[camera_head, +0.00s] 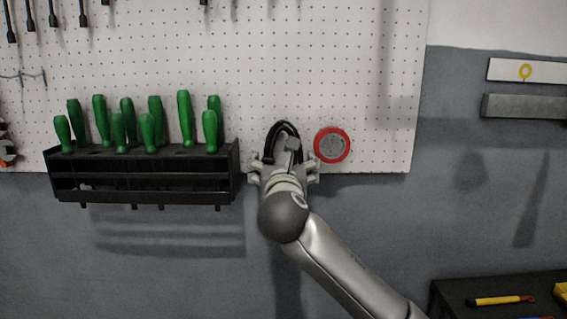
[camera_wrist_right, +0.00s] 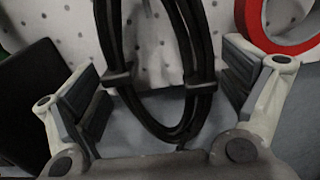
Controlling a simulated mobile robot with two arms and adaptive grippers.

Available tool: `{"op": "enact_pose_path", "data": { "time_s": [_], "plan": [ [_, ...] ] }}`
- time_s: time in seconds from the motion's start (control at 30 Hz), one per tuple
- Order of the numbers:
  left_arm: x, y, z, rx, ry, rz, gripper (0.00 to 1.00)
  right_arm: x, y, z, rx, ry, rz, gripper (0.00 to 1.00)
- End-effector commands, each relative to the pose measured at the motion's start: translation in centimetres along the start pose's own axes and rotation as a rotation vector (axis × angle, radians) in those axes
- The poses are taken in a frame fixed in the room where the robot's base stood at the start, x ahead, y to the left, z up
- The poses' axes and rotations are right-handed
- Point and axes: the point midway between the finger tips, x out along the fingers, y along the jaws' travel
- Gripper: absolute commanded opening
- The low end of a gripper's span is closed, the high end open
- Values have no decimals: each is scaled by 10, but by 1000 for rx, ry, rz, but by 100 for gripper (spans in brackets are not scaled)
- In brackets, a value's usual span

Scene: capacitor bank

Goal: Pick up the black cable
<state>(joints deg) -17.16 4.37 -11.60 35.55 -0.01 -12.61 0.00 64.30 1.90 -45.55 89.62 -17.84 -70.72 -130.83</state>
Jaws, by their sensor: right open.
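The black cable (camera_head: 283,129) hangs as a coiled loop on the white pegboard, between the screwdriver rack and the red roll. In the head view its lower part is hidden behind my right gripper (camera_head: 283,168). In the right wrist view the cable (camera_wrist_right: 200,50) hangs as a long loop with small dark clips on its sides. My right gripper (camera_wrist_right: 160,95) is open, with one finger on each side of the loop. The cable lies between the fingers, and neither finger appears to touch it. My left gripper is in neither view.
A black rack (camera_head: 140,185) with several green-handled screwdrivers (camera_head: 125,117) is close on the left. A red-rimmed roll (camera_head: 332,145) hangs close on the right. A dark surface (camera_head: 455,297) with a yellow tool (camera_head: 500,300) is at the lower right.

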Motion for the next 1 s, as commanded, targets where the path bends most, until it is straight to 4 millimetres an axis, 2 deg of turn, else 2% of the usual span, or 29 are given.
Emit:
{"op": "enact_pose_path", "data": {
  "time_s": [0.1, 0.37, 0.73, 1.0],
  "plan": [
    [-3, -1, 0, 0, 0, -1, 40, 8, 0, 0, 0, 0, 0, 94],
    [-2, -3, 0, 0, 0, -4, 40, 9, 0, 0, 0, -1, 1, 93],
    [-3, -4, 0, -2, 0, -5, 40, 9, 0, 0, 0, -1, 1, 45],
    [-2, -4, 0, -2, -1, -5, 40, 8, 0, 1, 1, -3, 1, 45]
  ]
}}
